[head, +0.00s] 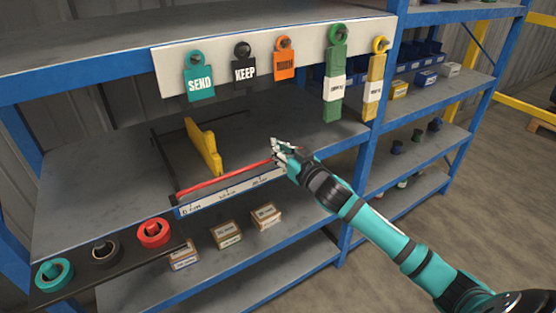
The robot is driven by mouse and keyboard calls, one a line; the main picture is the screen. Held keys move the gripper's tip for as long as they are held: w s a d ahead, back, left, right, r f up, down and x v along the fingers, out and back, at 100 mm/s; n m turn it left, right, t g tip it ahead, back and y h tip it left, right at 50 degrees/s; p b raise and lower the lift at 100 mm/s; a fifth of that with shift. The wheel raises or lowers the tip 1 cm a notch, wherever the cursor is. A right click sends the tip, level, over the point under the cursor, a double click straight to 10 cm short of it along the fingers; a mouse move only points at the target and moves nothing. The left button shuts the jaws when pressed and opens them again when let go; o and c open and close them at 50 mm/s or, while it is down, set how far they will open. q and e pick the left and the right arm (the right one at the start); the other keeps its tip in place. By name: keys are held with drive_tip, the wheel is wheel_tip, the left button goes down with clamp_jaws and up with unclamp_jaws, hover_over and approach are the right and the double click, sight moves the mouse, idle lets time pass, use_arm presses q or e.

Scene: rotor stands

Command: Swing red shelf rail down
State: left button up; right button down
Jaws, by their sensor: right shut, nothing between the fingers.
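The red rail (225,181) is a thin bar along the front of the middle shelf, just above a white label strip (230,194). Its right end reaches my right gripper (276,150). The gripper is shut with nothing between its fingers, at the rail's right end; I cannot tell whether it touches the rail. My right arm comes in from the lower right. A yellow upright piece (204,147) stands behind the rail on the shelf. My left gripper is not in view.
Teal, black and orange tags and green and yellow pieces hang from a white board (300,58) above. A dark ledge (120,266) with teal, black and red rolls is at lower left. Small boxes (227,235) sit on the shelf below. Blue posts frame the rack; floor is clear at right.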

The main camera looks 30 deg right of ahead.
use_arm(q)
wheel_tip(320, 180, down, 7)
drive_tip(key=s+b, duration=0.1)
drive_tip(key=b, duration=0.5)
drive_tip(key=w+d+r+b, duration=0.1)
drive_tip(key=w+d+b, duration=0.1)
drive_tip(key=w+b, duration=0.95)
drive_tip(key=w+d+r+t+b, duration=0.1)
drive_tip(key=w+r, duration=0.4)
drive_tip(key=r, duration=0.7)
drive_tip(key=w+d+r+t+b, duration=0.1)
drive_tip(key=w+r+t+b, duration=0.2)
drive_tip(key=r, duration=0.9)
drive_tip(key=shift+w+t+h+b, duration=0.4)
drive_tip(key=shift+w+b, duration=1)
use_arm(e)
drive_tip(key=s+f+t, duration=0.4)
drive_tip(key=f+t, duration=0.2)
drive_tip(key=t, duration=0.4)
drive_tip(key=shift+d, duration=0.2)
